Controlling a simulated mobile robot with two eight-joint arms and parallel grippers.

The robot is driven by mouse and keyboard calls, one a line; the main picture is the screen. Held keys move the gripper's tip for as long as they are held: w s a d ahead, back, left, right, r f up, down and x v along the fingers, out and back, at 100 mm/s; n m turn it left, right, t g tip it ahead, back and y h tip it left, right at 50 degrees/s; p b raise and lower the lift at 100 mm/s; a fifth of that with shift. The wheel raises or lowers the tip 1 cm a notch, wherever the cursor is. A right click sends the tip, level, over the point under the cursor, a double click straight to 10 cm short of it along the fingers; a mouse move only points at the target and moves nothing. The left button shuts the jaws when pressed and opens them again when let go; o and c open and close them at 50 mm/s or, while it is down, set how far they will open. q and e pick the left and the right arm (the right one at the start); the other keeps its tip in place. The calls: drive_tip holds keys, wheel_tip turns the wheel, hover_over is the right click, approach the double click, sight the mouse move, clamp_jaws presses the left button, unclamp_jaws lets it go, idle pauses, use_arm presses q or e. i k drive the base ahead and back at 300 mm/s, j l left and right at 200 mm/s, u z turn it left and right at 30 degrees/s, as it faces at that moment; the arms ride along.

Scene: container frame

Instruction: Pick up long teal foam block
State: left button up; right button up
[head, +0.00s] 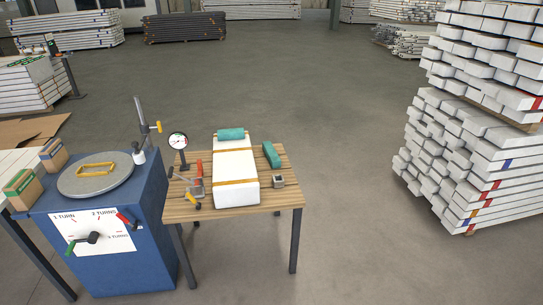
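Two teal blocks show in the head view. One teal block (231,134) lies crosswise on the far end of a long white block (236,170) with orange straps. The other teal block (272,155) lies on the wooden table (287,190), just right of the white block, pointing away from me. It looks somewhat longer, but the viewing angle makes it hard to tell which is the long one. Neither of my grippers is in view.
A dial gauge (179,142), a red-handled clamp (199,175) and a small metal cube (278,181) are on the table. A blue cabinet with a round grey turntable (95,180) stands left. Stacked white beams (465,150) stand far right. The floor between is clear.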

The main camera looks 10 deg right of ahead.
sight(273, 158)
drive_tip(key=i+l+u, duration=0.5)
drive_tip(key=i+l, duration=0.15)
drive_tip(key=i, duration=0.45)
drive_tip(key=i+l+u, duration=0.45)
drive_tip(key=i+l, duration=0.55)
